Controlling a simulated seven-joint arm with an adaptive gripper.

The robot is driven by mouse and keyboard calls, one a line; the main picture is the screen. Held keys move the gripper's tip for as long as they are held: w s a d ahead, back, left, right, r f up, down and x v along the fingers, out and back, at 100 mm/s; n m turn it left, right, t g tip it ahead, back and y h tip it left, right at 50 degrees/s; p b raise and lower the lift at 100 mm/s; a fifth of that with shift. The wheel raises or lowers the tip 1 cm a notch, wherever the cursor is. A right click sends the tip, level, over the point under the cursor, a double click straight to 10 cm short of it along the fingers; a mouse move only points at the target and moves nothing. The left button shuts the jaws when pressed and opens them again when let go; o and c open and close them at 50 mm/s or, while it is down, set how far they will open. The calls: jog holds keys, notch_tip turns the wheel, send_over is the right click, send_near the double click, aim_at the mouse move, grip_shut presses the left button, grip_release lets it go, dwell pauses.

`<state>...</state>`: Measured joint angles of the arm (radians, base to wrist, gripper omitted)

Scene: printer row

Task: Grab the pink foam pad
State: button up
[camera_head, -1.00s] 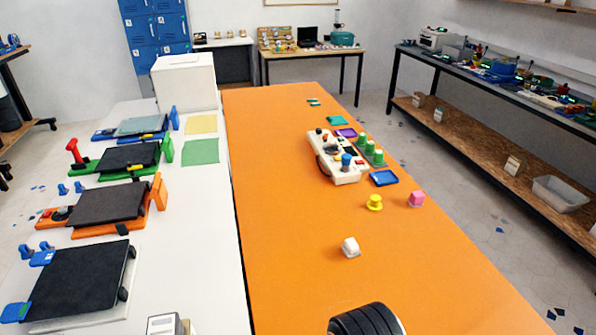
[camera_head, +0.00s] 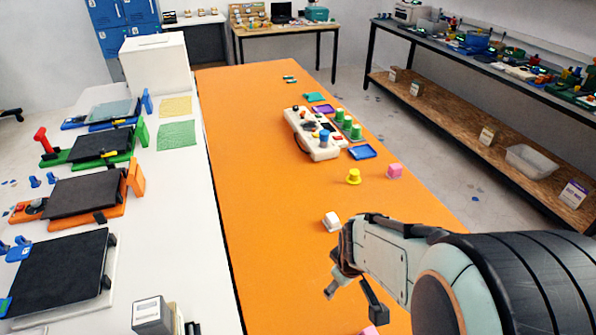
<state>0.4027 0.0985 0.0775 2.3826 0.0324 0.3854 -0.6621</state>
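A small pink block (camera_head: 394,171) stands near the right edge of the orange table (camera_head: 260,170). A second pink thing (camera_head: 370,330) is cut off by the bottom edge of the picture, just below my gripper. I cannot tell which of the two is the foam pad. My gripper (camera_head: 354,295) is over the near part of the table, with its two fingers apart and nothing seen between them. The lower pink thing appears apart from the fingers.
A white block (camera_head: 332,222) lies just beyond my gripper. A yellow knob-like piece (camera_head: 353,177), a blue tray (camera_head: 362,152) and a white control box (camera_head: 315,135) stand farther back. The left-middle of the orange table is clear.

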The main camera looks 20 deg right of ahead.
jog(key=s+d+f+m+g, duration=0.1)
jog(key=s+f, duration=0.1)
jog(key=f, duration=0.1)
jog(key=s+d+f+m+g+y, duration=0.1)
jog(key=s+d+f, duration=0.1)
jog(key=f, duration=0.1)
jog(key=s+d+f+m+g, duration=0.1)
jog(key=s+d+f, duration=0.1)
jog(key=f, duration=0.1)
jog(key=shift+s+d+f, duration=0.1)
jog(key=shift+d+f, duration=0.1)
jog(key=shift+d, duration=0.05)
jog(key=shift+s+d+f, duration=0.1)
jog(key=shift+f, duration=0.2)
notch_tip(320, 180, down, 6)
jog(key=shift+r, duration=0.1)
jog(key=c, duration=1)
